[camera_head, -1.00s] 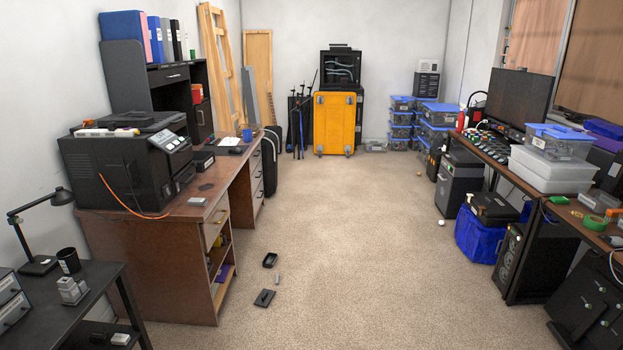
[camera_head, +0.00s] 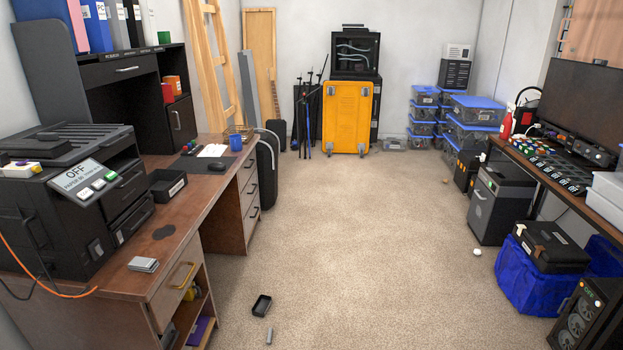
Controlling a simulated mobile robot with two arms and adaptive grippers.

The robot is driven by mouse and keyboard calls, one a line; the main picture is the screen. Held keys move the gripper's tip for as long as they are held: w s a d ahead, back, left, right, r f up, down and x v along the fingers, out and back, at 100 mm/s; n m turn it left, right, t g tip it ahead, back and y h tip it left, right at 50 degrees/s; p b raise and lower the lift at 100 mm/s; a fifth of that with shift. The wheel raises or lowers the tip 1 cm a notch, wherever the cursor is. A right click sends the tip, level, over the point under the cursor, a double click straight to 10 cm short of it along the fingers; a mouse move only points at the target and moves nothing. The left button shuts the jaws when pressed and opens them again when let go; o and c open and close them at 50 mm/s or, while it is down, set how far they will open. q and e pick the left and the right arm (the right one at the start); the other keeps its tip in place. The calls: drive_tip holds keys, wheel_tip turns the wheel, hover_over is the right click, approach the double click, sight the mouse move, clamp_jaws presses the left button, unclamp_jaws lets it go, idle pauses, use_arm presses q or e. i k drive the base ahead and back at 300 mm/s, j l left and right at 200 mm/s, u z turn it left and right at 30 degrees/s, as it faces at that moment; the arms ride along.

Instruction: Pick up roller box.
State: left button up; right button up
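No label I can read marks a roller box, so I cannot tell for sure which thing it is. A small black open box (camera_head: 262,306) lies on the carpet near the bottom middle of the head view. A small grey piece (camera_head: 269,336) lies on the carpet just below it. Another small black box with a pale label (camera_head: 168,187) stands on the brown desk beside the printer; its label is too small to read.
The brown desk (camera_head: 205,205) with a black printer (camera_head: 70,195) fills the left. A workbench with a monitor (camera_head: 580,110), a blue bag (camera_head: 530,283) and a black tower (camera_head: 580,318) line the right. The middle carpet is mostly clear up to the orange wheeled case (camera_head: 347,115).

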sight(260, 308)
drive_tip(key=i+z, duration=0.2)
drive_tip(key=i, duration=0.7)
drive_tip(key=i+j+z, duration=0.1)
drive_tip(key=i+z, duration=0.15)
drive_tip(key=i, duration=0.65)
drive_tip(key=i+u, duration=0.65)
drive_tip(key=i+l+u, duration=0.2)
drive_tip(key=u, duration=0.15)
